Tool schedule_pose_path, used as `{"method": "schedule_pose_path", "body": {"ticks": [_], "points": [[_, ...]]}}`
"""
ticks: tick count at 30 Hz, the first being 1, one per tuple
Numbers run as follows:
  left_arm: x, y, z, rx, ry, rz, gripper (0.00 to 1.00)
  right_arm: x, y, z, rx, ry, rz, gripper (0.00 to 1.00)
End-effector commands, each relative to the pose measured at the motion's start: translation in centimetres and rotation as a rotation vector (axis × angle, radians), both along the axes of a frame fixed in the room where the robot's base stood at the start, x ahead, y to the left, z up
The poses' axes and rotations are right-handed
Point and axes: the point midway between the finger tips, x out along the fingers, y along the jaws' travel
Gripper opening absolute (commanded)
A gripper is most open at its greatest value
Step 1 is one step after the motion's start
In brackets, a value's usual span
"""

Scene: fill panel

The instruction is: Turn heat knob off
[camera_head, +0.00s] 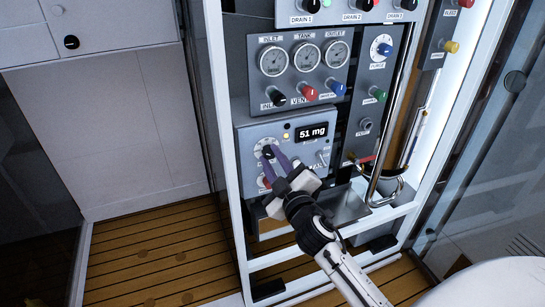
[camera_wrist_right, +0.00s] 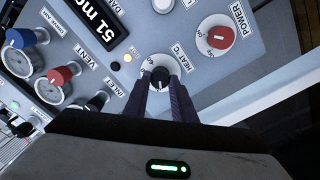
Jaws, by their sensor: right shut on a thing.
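The heat knob (camera_wrist_right: 160,76) is a small black knob with a white mark on a white dial labelled HEAT °C in the right wrist view. In the head view the heat knob (camera_head: 267,152) sits at the left of the lower grey panel. My right gripper (camera_head: 272,156) reaches up to it from below, its two dark fingers on either side of the knob. In the right wrist view the right gripper (camera_wrist_right: 161,86) is shut on the knob, which hides part of the dial's lower side. My left gripper is not in view.
A red power knob (camera_wrist_right: 221,37) is close to the heat knob. Gauges and coloured valve knobs fill the panel above. A metal handle (camera_head: 373,190) stands out at the right.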

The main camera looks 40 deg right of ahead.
Motion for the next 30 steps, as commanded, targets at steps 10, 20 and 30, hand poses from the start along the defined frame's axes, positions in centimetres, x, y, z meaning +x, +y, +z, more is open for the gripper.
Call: {"method": "schedule_pose_path", "body": {"ticks": [10,20,30], "points": [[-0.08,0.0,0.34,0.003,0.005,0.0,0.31,-0.02,0.0,-0.06,-0.295,0.072,0.001,0.01],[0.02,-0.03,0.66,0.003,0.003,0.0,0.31,-0.01,0.01,-0.11,-0.466,0.112,0.001,0.01],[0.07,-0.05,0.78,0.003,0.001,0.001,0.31,-0.01,0.02,-0.16,-0.521,0.126,0.001,0.01]]}}
